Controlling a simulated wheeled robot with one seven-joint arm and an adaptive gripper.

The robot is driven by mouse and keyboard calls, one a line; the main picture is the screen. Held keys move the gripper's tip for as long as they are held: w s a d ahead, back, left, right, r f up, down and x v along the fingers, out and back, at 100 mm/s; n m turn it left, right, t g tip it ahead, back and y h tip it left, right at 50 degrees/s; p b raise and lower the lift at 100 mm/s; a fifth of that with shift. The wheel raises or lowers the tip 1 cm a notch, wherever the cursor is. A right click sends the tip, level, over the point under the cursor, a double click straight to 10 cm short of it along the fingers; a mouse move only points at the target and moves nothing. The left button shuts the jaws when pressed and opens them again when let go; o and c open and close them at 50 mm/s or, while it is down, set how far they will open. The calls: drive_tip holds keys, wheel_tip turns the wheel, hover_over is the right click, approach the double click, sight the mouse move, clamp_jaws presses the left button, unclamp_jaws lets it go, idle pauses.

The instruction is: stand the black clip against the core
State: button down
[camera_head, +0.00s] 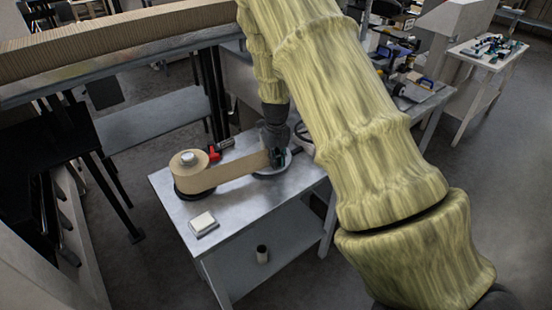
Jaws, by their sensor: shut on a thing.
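My gripper (277,156) is over the round plate at the right of the near table, pointing down. It is shut on a small dark thing, which I take for the black clip, but it is mostly hidden by the fingers. The core on the round plate (264,174) is largely hidden behind my gripper. A brown kraft strip (238,168) runs from the kraft roll (190,179) at the left to the gripper's side. Whether the clip touches the core or the strip cannot be told.
On the grey table (245,207) are a red tool (214,153) behind the strip and a white pad (203,224) at the front. A dark cup (262,254) stands on the lower shelf. The tabletop front right of the pad is clear.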

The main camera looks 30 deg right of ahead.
sight(276, 151)
drive_tip(key=c, duration=1.4)
unclamp_jaws()
drive_tip(key=shift+f, duration=0.15)
drive_tip(key=shift+o, duration=0.2)
wheel_tip(276, 151, up, 12)
drive_tip(key=b, duration=0.3)
drive_tip(key=shift+r, duration=0.2)
drive_tip(key=shift+a+f, duration=0.1)
